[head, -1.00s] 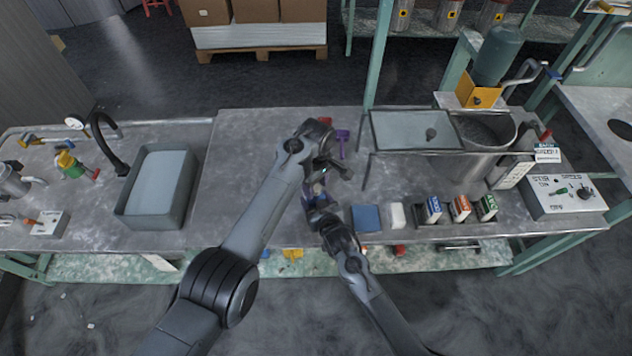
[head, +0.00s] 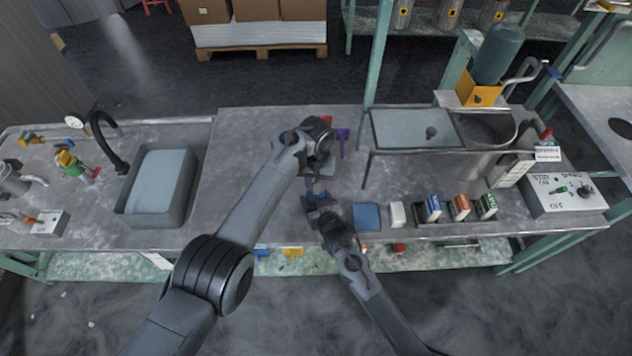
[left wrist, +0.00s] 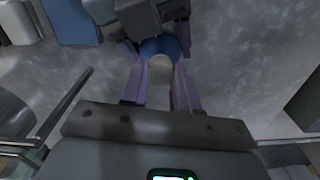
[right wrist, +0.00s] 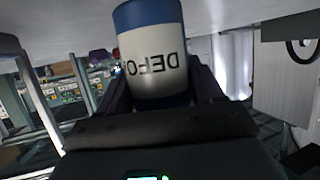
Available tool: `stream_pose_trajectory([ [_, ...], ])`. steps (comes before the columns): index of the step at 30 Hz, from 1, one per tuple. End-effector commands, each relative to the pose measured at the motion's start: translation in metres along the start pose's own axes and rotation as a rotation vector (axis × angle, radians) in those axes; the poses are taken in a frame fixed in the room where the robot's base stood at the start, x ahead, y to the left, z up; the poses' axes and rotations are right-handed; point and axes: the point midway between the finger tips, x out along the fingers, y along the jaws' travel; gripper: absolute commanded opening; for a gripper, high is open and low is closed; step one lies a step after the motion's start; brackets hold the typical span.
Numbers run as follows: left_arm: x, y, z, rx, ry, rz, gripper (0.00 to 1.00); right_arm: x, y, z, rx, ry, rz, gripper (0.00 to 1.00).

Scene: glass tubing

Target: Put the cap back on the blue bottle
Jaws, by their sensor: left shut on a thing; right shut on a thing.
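The blue bottle (right wrist: 155,55) has a blue band and a white label with dark letters that read upside down in the right wrist view. My right gripper (head: 318,201) is shut on it. My left gripper (head: 316,184) is shut on a pale cap (left wrist: 160,72), held between its purple fingers in the left wrist view. There the blue bottle (left wrist: 160,47) shows directly beyond the cap, and the two look very close or touching. I cannot tell whether the cap sits on the bottle's neck. In the head view both are mostly hidden by my grippers.
A blue pad (head: 366,217) and a white block (head: 397,214) lie right of my right gripper. Several small labelled boxes (head: 460,208) stand further right. Bench between sink and my arms is clear.

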Motion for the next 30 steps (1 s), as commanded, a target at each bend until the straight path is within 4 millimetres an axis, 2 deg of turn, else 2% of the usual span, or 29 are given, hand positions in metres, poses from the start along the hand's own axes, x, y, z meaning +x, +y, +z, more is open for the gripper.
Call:
stream_pose_trajectory([
  [6,-0.0005,-0.0012,-0.0008,0.568,0.0,-0.001,0.0,-0.0001,-0.0001,0.0019,0.0,-0.003,0.0,0.0],
  [21,0.0002,0.0001,-0.0011,1.695,0.001,-0.002,0.0,-0.0002,-0.0004,0.0019,0.0,-0.003,-0.001,0.0],
  [24,0.0003,0.0003,-0.001,1.856,0.001,-0.002,0.0,-0.0002,-0.0005,0.0019,0.0,-0.003,-0.001,0.0],
  [28,0.0002,0.0004,-0.0011,1.841,0.002,-0.002,0.0,-0.0002,-0.0006,0.002,-0.001,-0.003,-0.001,0.0],
  [29,0.0002,0.0004,-0.0011,1.841,0.002,-0.002,0.31,-0.0002,-0.0006,0.002,-0.001,-0.003,-0.001,0.0],
  [30,0.0003,0.0005,-0.001,1.84,0.002,-0.002,0.37,-0.0002,-0.0007,0.002,-0.001,-0.003,-0.001,0.0],
])
